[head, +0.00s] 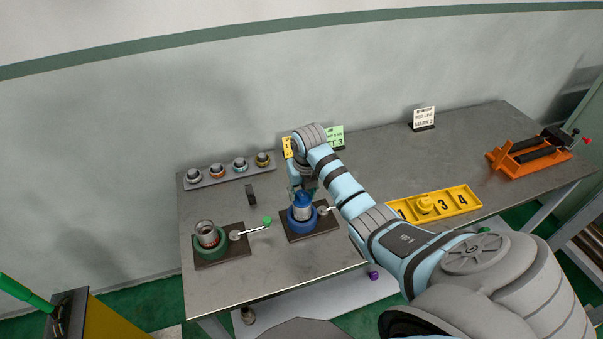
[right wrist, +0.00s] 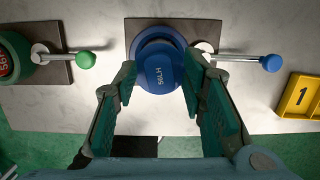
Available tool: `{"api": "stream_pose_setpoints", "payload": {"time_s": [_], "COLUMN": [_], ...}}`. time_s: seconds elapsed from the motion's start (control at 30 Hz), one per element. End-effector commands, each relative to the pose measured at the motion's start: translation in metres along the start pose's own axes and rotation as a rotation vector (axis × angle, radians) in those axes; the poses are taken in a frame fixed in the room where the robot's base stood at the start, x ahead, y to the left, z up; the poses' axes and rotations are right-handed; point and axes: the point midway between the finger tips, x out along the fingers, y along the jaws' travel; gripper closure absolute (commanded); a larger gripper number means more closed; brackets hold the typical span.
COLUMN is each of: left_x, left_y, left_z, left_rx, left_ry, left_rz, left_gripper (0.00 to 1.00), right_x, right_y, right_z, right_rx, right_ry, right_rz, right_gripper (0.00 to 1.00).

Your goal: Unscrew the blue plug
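The blue plug (head: 302,206) stands upright in a blue-ringed vise (head: 302,226) on a dark base plate on the bench. In the head view my right gripper (head: 302,191) partly covers the plug's top. The vise lever with a blue knob (right wrist: 270,62) points right. My left gripper is not in view.
A green vise (head: 209,244) with a green-knobbed lever (head: 267,221) stands to the left. A rack of several fittings (head: 228,172) is behind. A yellow numbered tray (head: 460,199) and an orange vise-like tool (head: 527,155) lie to the right.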

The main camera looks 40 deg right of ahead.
Motion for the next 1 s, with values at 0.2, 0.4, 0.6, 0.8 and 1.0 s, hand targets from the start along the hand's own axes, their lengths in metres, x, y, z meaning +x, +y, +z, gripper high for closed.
{"api": "stream_pose_setpoints", "payload": {"time_s": [0.2, 0.4, 0.6, 0.8, 1.0], "left_x": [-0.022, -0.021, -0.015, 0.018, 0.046], "left_y": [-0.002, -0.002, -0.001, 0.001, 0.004], "left_z": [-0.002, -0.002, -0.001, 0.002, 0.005], "left_rx": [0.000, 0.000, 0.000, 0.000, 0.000], "left_ry": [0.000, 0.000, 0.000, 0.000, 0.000], "left_rz": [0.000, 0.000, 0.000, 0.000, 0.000], "left_gripper": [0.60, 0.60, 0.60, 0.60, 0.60], "right_x": [-0.023, -0.022, -0.020, -0.013, -0.015], "right_y": [0.000, 0.000, -0.001, -0.002, -0.001], "right_z": [0.005, 0.005, 0.004, 0.004, 0.004], "right_rx": [0.000, 0.000, -0.171, -0.752, -1.198], "right_ry": [-0.001, -0.001, -0.001, -0.004, -0.004], "right_rz": [0.000, 0.000, 0.035, 0.153, 0.245], "right_gripper": [0.62, 0.62, 0.62, 0.62, 0.62]}}
